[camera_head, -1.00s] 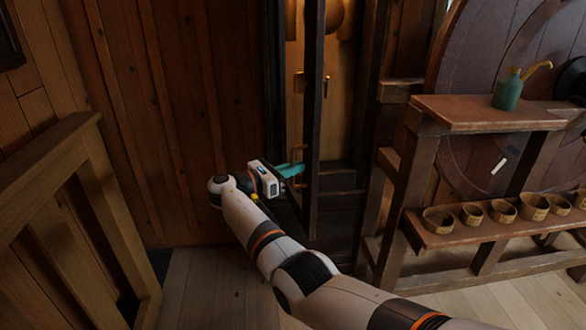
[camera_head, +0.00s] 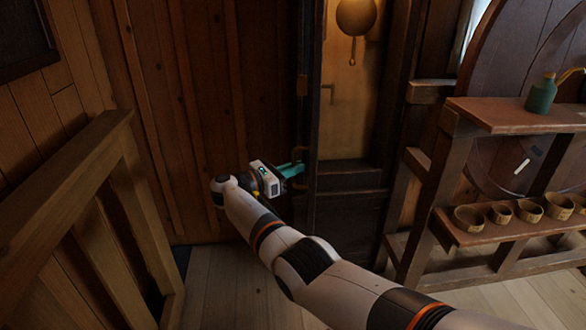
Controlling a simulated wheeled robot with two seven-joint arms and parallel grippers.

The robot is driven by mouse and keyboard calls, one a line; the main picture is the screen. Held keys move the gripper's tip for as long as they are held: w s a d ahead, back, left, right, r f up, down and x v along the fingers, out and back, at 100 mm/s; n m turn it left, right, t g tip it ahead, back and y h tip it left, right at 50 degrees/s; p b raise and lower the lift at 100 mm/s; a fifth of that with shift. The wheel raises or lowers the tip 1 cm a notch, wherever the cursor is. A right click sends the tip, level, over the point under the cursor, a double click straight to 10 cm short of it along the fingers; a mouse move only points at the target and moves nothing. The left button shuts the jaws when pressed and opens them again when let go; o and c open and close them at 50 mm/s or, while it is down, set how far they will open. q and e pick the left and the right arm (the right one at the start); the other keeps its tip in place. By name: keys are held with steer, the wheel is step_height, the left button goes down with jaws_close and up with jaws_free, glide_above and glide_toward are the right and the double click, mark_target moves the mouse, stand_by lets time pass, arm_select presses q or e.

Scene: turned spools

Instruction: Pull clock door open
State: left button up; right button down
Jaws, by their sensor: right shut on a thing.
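The tall dark clock case (camera_head: 350,174) stands at the centre, with a round brass pendulum (camera_head: 355,16) inside. The clock door (camera_head: 312,110) stands open and shows nearly edge-on along the left of the opening. My right gripper (camera_head: 293,170) has teal fingers and is at the door's left side, shut on the door handle (camera_head: 301,169), which the fingers partly hide. My left gripper is out of view.
A wooden railing (camera_head: 78,175) stands at the left. A wooden shelf unit (camera_head: 500,115) at the right bears a green watering can (camera_head: 541,95) and several small wooden bowls (camera_head: 501,214). Floor between them is bare.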

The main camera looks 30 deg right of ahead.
steer(key=shift+f, duration=0.1)
steer(key=c, duration=1.6)
jaws_free()
steer(key=shift+a, duration=0.15)
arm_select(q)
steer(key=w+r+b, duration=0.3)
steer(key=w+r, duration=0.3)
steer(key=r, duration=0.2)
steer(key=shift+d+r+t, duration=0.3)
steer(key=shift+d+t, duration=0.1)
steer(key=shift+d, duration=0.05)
arm_select(e)
steer(key=shift+s+a, duration=0.2)
steer(key=shift+a, duration=5.65)
